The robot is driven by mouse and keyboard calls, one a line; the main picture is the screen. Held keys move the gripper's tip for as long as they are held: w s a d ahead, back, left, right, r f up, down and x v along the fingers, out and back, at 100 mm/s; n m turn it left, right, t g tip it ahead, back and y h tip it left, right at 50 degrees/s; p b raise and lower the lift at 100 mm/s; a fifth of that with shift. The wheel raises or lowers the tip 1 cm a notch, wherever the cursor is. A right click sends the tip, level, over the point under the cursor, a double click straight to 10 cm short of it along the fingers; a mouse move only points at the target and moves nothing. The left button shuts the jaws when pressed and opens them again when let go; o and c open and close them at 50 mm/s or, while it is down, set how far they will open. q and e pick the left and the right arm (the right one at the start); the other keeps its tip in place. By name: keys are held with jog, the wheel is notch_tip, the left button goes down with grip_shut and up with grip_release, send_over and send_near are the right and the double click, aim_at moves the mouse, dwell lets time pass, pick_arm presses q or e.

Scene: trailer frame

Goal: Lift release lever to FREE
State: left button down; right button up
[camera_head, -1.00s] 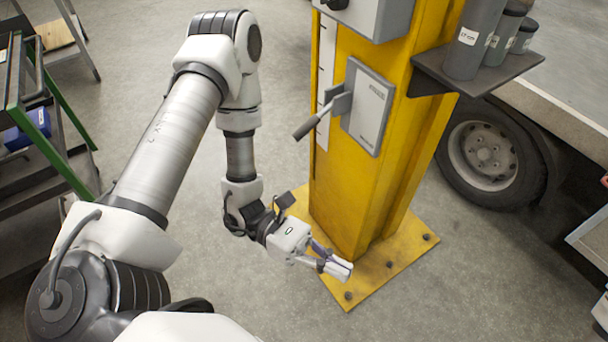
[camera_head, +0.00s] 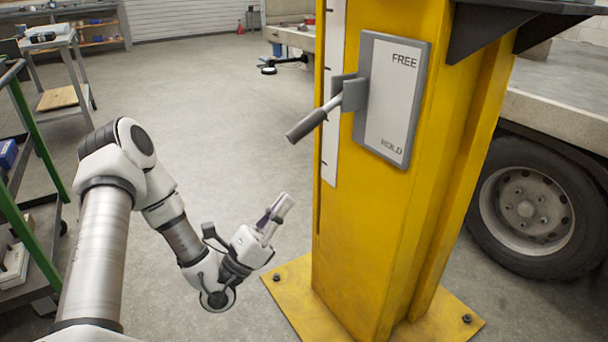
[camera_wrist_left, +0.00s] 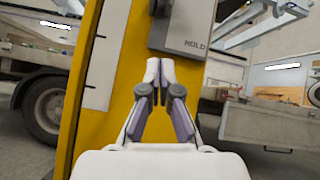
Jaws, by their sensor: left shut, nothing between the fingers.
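The release lever (camera_head: 314,122) is a grey handle on a bracket at the left edge of a grey-framed plate (camera_head: 391,98) on the yellow post. The plate reads FREE at the top and HOLD at the bottom. The handle slants down and to the left, its grip end lowest. My left gripper (camera_head: 281,207) is shut and empty, below and left of the handle and apart from it, fingers pointing up. In the left wrist view my left gripper (camera_wrist_left: 165,68) points at the post under the plate's HOLD end; the lever handle cannot be made out there. My right gripper is not in view.
The yellow post (camera_head: 372,225) stands on a bolted base plate. A truck wheel (camera_head: 527,207) is at the right. A green-framed cart (camera_head: 35,150) stands at the left. Open floor lies between the cart and the post.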

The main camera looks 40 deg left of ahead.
pick_arm(q)
jog(key=shift+r, duration=0.15)
jog(key=shift+w, duration=0.1)
jog(key=p, duration=0.1)
send_near(320, 115)
jog(key=w, duration=0.4)
jog(key=shift+w+d+r, duration=0.2)
jog(key=shift+d, duration=0.2)
